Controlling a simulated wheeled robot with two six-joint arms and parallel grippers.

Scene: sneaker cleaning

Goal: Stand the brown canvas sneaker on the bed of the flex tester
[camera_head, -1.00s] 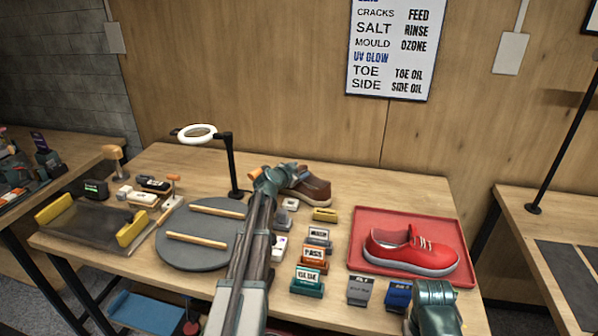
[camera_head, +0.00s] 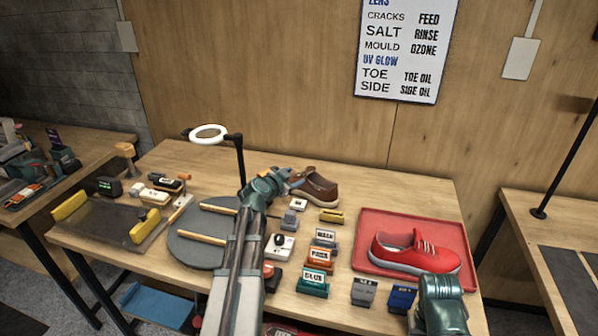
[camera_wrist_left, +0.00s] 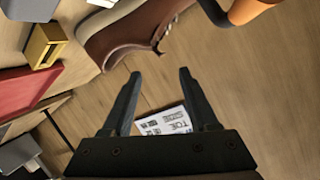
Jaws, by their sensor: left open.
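The brown canvas sneaker (camera_head: 318,187) lies near the back middle of the table, its left end partly hidden behind my left gripper (camera_head: 284,179). In the left wrist view the sneaker (camera_wrist_left: 125,35) with its pale sole is beyond the open, empty fingers of my left gripper (camera_wrist_left: 160,74), with a gap between. A dark flat bed with yellow end blocks (camera_head: 108,222), which looks like the flex tester, is at the table's left, with no shoe on it. My right arm's teal wrist shows at the lower right; its fingers cannot be made out.
A grey round plate with wooden bars (camera_head: 188,248) and a ring lamp (camera_head: 208,134) stand between the bed and the sneaker. Several small labelled blocks (camera_head: 317,257) fill the front middle. A red sneaker (camera_head: 410,252) sits on a red tray (camera_head: 455,222) at right.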

